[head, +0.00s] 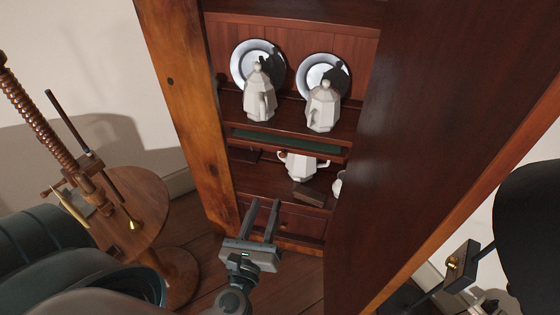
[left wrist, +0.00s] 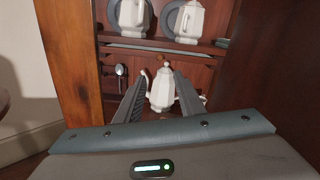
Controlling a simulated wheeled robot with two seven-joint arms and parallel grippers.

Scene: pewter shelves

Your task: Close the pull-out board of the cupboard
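The cupboard (head: 175,85) stands open in front of me, with a dark red-brown inside. Its pull-out board (head: 285,143), with a green top, shows as a strip under the shelf of white pots and sticks out a little; its edge also shows in the left wrist view (left wrist: 165,49). My left gripper (head: 264,202) is open and empty, fingers apart, pointing into the cupboard below the board and not touching it. In the left wrist view its fingers (left wrist: 158,78) frame a white teapot (left wrist: 162,92) behind them. My right gripper is not in view.
Two white pots (head: 260,95) and two plates (head: 258,62) stand above the board. A teapot (head: 300,165) and a brown block (head: 309,194) are below it. A large dark door panel (head: 425,130) bounds the right; a round wooden table (head: 135,205) stands left.

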